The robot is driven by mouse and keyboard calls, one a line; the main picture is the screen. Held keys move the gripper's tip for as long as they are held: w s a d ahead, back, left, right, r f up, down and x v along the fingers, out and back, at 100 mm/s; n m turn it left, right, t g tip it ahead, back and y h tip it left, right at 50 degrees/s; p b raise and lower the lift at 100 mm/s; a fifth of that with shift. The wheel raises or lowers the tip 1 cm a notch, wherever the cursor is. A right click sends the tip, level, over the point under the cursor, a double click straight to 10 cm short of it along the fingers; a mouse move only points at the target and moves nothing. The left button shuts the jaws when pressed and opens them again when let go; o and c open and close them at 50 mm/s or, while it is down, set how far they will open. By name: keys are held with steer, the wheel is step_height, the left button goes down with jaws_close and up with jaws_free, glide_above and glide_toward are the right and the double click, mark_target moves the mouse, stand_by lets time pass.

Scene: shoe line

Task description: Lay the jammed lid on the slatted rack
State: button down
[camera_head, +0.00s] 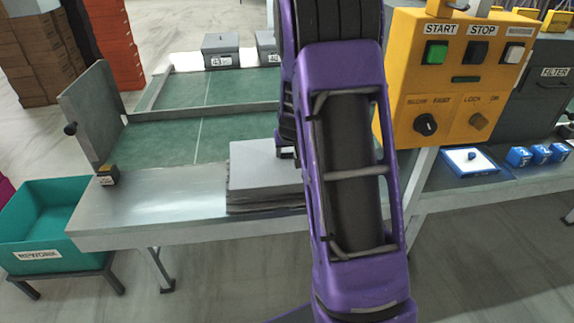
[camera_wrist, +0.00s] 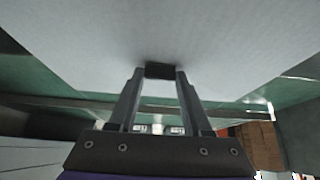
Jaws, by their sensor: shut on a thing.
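A pale grey flat panel, which I take to be the lid (camera_wrist: 170,35), fills the upper part of the wrist view. A dark tab on its near edge lies between the fingertips of my gripper (camera_wrist: 160,78), which is shut on it. In the head view the pale panel (camera_head: 262,165) lies on or just over a stack of darker grey sheets on the metal table. My purple arm hides its right side and most of my gripper (camera_head: 286,153). I cannot make out a slatted rack in either view.
The metal table (camera_head: 165,205) is mostly bare left of the stack, with a small dark block (camera_head: 107,175) near its corner. Green belts (camera_head: 165,142) run behind. A teal REWORK crate (camera_head: 40,225) stands at left. A yellow control box (camera_head: 460,80) stands close right of my arm.

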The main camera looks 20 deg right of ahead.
mark_target(287, 160)
steer(key=shift+f+b, duration=0.35)
steer(key=shift+f, duration=1.5)
steer(key=shift+f, duration=0.2)
steer(key=shift+c, duration=1.7)
jaws_free()
steer(key=shift+r, duration=0.15)
steer(key=shift+r, duration=0.25)
steer(key=p+v, duration=0.2)
steer(key=v, duration=0.9)
steer(key=shift+s+a+r, duration=0.15)
steer(key=shift+s+r, duration=0.1)
